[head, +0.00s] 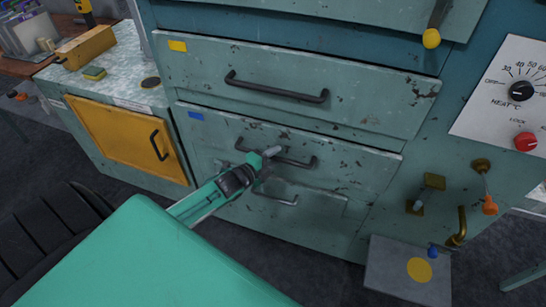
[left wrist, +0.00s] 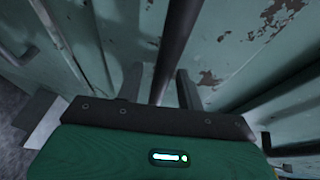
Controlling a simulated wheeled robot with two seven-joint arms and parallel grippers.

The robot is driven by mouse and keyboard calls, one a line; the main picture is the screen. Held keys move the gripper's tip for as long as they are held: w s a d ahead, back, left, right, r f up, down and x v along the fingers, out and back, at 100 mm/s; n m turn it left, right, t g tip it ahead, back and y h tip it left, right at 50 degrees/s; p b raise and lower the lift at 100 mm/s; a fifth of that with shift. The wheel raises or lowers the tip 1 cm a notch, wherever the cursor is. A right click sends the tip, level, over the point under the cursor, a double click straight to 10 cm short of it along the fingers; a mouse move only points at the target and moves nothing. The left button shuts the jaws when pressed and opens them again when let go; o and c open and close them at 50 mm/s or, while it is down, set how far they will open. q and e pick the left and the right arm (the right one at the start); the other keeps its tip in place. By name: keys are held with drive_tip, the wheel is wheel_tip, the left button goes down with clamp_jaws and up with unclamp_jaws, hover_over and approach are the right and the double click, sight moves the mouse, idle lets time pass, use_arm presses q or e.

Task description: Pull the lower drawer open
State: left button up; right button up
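The lower drawer (head: 350,168) is a chipped pale green front with a blue label and a dark bar handle (head: 302,162). It looks closed in the head view. The gripper hides part of the handle in the head view. My right gripper is not in view.
Above is another drawer (head: 210,72) with a yellow label and its own handle. A metal handle (head: 275,198) sits below. To the left is a yellow cabinet door (head: 120,138); to the right are knobs and a grey plate (head: 390,275) near the floor.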

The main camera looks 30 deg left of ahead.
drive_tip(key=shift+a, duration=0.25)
use_arm(q)
clamp_jaws()
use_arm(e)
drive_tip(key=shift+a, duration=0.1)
use_arm(q)
drive_tip(key=shift+s, duration=0.15)
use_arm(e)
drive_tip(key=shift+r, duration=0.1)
